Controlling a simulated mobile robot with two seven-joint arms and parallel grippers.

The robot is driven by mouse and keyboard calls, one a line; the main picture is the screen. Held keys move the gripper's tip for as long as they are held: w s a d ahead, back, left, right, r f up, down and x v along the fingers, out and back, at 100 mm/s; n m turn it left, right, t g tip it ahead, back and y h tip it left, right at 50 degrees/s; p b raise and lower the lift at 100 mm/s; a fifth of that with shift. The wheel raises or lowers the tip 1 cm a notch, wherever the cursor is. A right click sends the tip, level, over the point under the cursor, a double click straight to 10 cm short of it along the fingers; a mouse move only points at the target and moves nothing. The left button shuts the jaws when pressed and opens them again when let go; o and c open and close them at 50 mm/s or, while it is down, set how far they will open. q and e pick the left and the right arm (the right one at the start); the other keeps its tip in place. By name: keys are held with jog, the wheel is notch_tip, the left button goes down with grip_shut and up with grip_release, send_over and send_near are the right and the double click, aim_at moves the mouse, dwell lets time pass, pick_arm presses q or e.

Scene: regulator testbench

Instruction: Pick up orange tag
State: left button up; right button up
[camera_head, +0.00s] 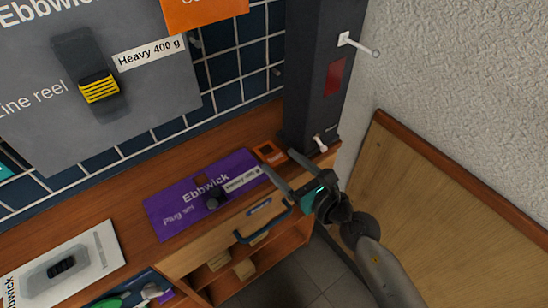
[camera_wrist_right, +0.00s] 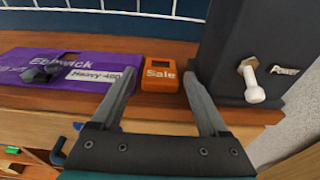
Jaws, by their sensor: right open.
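The orange tag (camera_head: 269,152), a small block with "Sale" on its front and a dark square in its top, stands on the wooden bench beside the dark column. In the right wrist view the orange tag (camera_wrist_right: 160,86) shows between my finger lines, a little ahead of them. My right gripper (camera_head: 279,161) is open and empty, its fingers pointing at the tag from the front. In the right wrist view the gripper (camera_wrist_right: 159,78) has one finger on each side of the tag, with no clear contact. My left gripper is not in view.
The dark column (camera_head: 322,75) with a white knob (camera_wrist_right: 254,90) rises close right of the tag. A purple Ebbwick pack (camera_head: 178,212) lies to its left. A blue-framed drawer handle (camera_head: 263,228) sits below the bench edge. A textured wall is at right.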

aim_at(277, 159)
jog(key=shift+b+x, duration=0.3)
jog(key=shift+x, duration=1.3)
jog(key=shift+d, duration=0.1)
jog(key=shift+c, duration=0.4)
grip_shut()
